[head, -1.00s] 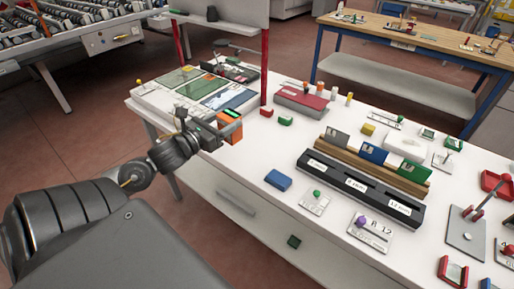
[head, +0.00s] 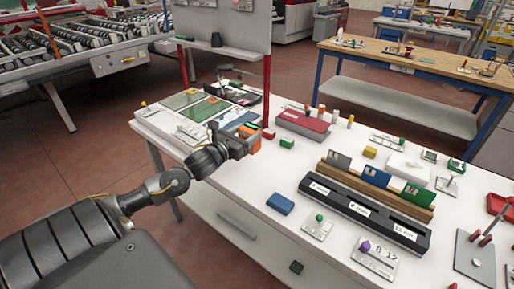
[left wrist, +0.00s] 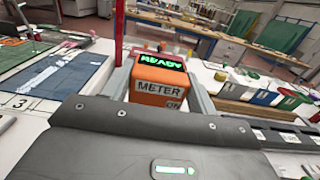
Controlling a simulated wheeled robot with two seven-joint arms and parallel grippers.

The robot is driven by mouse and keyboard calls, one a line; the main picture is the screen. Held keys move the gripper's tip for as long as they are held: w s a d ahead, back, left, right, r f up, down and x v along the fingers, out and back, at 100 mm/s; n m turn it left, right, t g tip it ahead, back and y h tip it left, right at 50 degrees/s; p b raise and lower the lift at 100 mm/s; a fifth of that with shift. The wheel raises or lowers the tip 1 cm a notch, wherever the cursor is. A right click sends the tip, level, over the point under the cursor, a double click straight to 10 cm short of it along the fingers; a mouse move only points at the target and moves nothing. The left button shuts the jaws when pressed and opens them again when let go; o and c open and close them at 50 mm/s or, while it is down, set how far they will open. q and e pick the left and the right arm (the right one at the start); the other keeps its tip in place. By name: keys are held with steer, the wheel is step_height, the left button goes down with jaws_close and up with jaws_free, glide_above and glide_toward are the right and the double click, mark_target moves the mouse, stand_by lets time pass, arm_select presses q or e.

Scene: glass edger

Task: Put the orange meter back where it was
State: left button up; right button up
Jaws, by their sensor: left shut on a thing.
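The orange meter (left wrist: 158,92) is between the two fingers of my left gripper (left wrist: 160,95), which is shut on it. Its label reads METER, and its green display reads READY. In the head view the meter (head: 253,146) shows only partly, behind my left gripper (head: 243,142). It is at the right end of the white board with green and blue panels (head: 176,128). I cannot tell whether it touches the table. My right gripper is not in view.
A red post (head: 266,92) stands close behind the meter. Small red (head: 268,133) and green (head: 287,143) blocks sit to its right. A blue block (head: 280,204) lies nearer the front, and a black rack (head: 362,212) stands further right. White tabletop (head: 235,185) is clear in front.

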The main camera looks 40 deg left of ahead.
mark_target(257, 149)
arm_select(q)
steer(key=w+f, duration=0.2)
steer(key=w+d+f, duration=0.1)
steer(key=f, duration=0.2)
steer(key=shift+w+p, duration=0.3)
steer(key=shift+w, duration=0.1)
steer(key=f, duration=0.1)
steer(key=f+p, duration=0.1)
steer(key=f, duration=0.1)
steer(key=shift+w+d, duration=0.1)
steer(key=shift+w, duration=0.15)
steer(key=shift+f, duration=0.2)
steer(key=shift+f, duration=0.2)
steer(key=o, duration=1.1)
steer(key=shift+s, duration=0.1)
steer(key=shift+r, duration=0.1)
